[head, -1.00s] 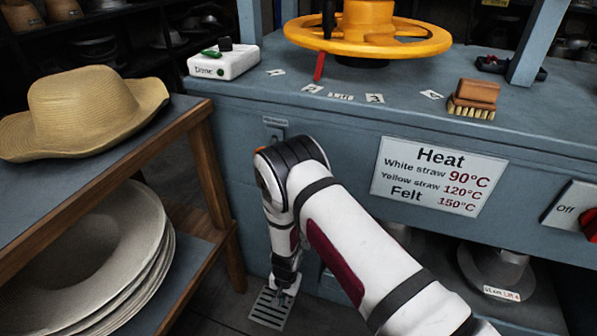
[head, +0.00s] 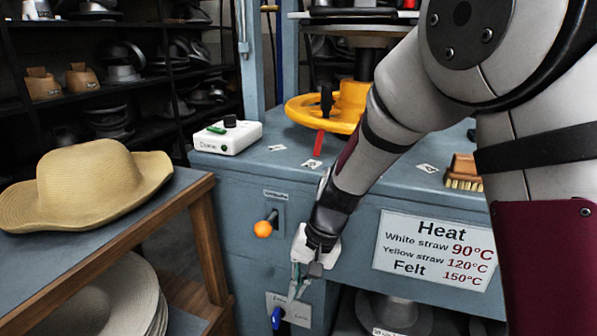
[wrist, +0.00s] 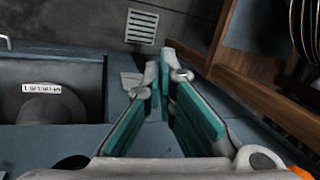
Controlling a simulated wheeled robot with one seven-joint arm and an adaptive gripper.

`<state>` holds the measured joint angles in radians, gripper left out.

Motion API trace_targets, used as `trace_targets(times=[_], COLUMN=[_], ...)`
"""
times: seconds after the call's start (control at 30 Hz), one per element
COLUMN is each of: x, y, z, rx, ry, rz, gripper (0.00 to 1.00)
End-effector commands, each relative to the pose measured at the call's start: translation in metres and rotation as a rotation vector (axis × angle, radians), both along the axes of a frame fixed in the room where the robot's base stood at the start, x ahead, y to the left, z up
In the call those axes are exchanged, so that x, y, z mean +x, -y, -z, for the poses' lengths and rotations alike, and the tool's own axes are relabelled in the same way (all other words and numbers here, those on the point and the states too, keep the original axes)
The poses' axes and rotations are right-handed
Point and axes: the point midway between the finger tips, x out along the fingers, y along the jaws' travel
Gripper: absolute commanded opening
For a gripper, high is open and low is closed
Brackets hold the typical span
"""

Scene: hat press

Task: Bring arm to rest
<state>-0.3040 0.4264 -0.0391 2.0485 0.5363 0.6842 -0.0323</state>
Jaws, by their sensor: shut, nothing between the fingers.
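My gripper (head: 300,290) hangs pointing down in front of the blue press bench (head: 232,190) in the head view. It is beside a small plate with a blue-tipped lever (head: 277,318) and below an orange-knobbed lever (head: 263,229). In the wrist view my gripper (wrist: 165,58) has its fingertips together with nothing between them. My arm comes down from the upper right and is bent. It hides part of the bench top and part of the yellow wheel's right side. I cannot tell whether the fingers touch the plate.
A wooden-framed side table (head: 205,225) with a straw hat (head: 85,190) on top and stacked hats (head: 125,300) below stands at left. A white timer box (head: 228,136), yellow wheel (head: 310,110) and brush (head: 463,172) are on the bench. A floor drain (wrist: 142,27) shows in the wrist view.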

Motion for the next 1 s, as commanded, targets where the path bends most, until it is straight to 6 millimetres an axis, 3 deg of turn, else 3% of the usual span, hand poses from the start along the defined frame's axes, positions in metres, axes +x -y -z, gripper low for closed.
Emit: trace_targets(times=[0.03,0.2,0.5,0.73,1.0], x=[-0.009,-0.049,-0.137,-0.212,-0.279], y=[0.009,0.041,0.099,0.141,0.174], z=[-0.023,-0.078,-0.144,-0.169,-0.173], rx=[0.003,-0.010,-0.077,-0.161,-0.255], ry=[0.012,0.028,0.050,0.062,0.062], rz=[-0.010,-0.050,-0.100,-0.112,-0.100], gripper=[0.00,0.00,0.00,0.00,0.00])
